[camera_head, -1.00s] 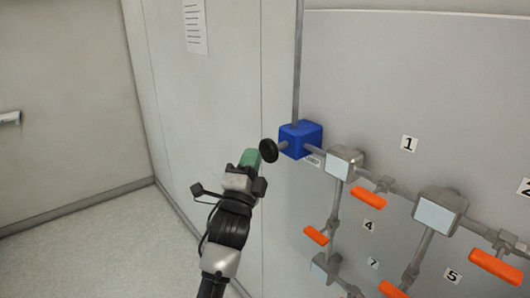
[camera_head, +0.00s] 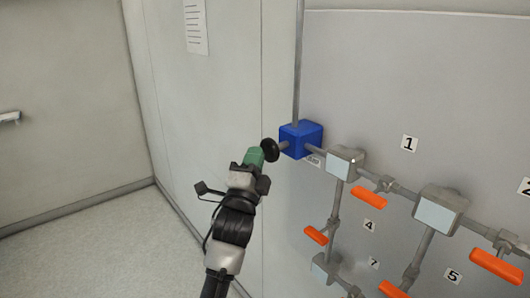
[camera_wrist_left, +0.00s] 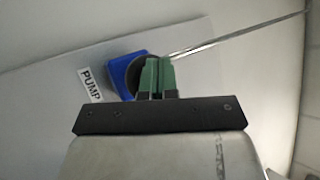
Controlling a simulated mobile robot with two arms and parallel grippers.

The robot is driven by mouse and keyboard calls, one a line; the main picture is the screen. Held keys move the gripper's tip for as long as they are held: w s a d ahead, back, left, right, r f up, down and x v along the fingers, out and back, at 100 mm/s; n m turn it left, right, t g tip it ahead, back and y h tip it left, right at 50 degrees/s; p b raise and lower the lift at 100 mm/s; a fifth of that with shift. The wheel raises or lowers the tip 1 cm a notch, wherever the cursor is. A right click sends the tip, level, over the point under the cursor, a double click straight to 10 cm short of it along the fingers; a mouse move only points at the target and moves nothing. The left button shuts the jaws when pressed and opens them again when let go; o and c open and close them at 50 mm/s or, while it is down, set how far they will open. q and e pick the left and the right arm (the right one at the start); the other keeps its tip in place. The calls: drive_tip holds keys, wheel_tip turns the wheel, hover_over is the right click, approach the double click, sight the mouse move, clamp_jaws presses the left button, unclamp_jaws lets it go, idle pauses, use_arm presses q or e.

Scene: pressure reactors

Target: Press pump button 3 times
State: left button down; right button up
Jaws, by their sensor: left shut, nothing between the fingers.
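The pump is a blue box (camera_head: 303,139) on the grey panel, with a round black button (camera_head: 269,150) on a short stem on its left side. In the left wrist view the blue box (camera_wrist_left: 98,77) has a PUMP label (camera_wrist_left: 91,84) beside it. My left gripper (camera_head: 257,153) has green fingers that are shut and empty. Its tips are right at the button's face; I cannot tell whether they touch it. In the left wrist view the green fingers (camera_wrist_left: 157,72) cover part of the dark button (camera_wrist_left: 132,72). My right gripper is not in view.
To the right of the pump, pipes join grey valve blocks (camera_head: 344,162) with orange handles (camera_head: 369,197) and number labels (camera_head: 409,143). A vertical pipe (camera_head: 298,66) rises from the pump. The floor (camera_head: 90,245) at left is clear.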

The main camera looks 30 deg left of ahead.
use_arm(q)
drive_tip(key=shift+w+d+b, duration=0.2)
drive_tip(key=shift+w+d, duration=0.1)
drive_tip(key=shift+w, duration=0.35)
drive_tip(key=shift+w+d+b, duration=0.15)
drive_tip(key=shift+w+d, duration=0.1)
drive_tip(key=shift+w, duration=0.35)
idle(1.1)
drive_tip(key=shift+s, duration=0.15)
drive_tip(key=s, duration=0.1)
drive_tip(key=s+a+p, duration=0.1)
drive_tip(key=s, duration=0.1)
drive_tip(key=shift+s+a+f, duration=0.1)
drive_tip(key=shift+s+a, duration=0.05)
drive_tip(key=shift+a, duration=0.05)
idle(0.4)
drive_tip(key=shift+s+a, duration=0.1)
drive_tip(key=shift+s+a+p, duration=0.25)
drive_tip(key=shift+s+a, duration=0.05)
drive_tip(key=shift+s, duration=0.45)
drive_tip(key=shift+s+a+p, duration=0.2)
drive_tip(key=shift+s+a, duration=0.1)
drive_tip(key=shift+s, duration=0.45)
drive_tip(key=shift+s+a+p, duration=0.25)
drive_tip(key=shift+s+a, duration=0.05)
drive_tip(key=shift+s, duration=0.45)
